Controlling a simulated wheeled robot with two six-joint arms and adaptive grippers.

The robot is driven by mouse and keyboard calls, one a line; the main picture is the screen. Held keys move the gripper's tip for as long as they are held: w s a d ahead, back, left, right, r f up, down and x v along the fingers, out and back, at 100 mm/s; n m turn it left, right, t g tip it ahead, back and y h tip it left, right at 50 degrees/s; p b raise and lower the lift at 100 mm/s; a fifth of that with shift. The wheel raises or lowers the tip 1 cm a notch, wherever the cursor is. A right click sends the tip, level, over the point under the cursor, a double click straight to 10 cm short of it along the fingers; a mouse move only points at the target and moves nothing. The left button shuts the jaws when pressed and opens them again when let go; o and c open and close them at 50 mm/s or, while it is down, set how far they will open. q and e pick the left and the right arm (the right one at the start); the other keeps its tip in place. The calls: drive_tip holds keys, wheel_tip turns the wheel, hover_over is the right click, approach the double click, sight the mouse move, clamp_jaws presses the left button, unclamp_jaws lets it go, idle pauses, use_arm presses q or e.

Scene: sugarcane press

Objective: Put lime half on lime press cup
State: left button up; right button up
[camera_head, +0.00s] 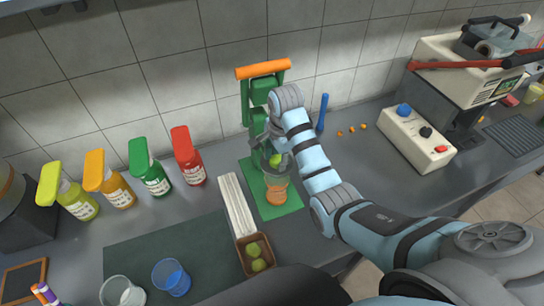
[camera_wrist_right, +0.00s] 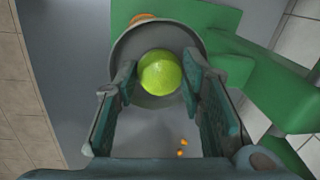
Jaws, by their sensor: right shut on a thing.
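The lime half (camera_head: 275,160) shows bright green between the fingertips of my right gripper (camera_head: 272,153). In the right wrist view, my right gripper (camera_wrist_right: 160,78) is shut on the lime half (camera_wrist_right: 161,74), one finger on each side. The round grey press cup (camera_wrist_right: 130,48) shows right behind the lime, which overlaps its middle; I cannot tell whether they touch. The green press (camera_head: 262,90) with its orange handle (camera_head: 263,69) stands against the tiled wall, partly hidden by my right arm. My left gripper is not in view.
A clear glass with orange in its lower part (camera_head: 276,192) stands on the green press base (camera_head: 285,211). A brown tray (camera_head: 241,262) with lime pieces is in front. Bottles (camera_head: 155,180) line the left; a blue glass (camera_head: 171,277) is front left. Orange bits (camera_head: 352,129) lie right.

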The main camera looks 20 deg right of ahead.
drive_tip(key=shift+w, duration=0.1)
drive_tip(key=o, duration=0.7)
drive_tip(key=shift+a, duration=0.1)
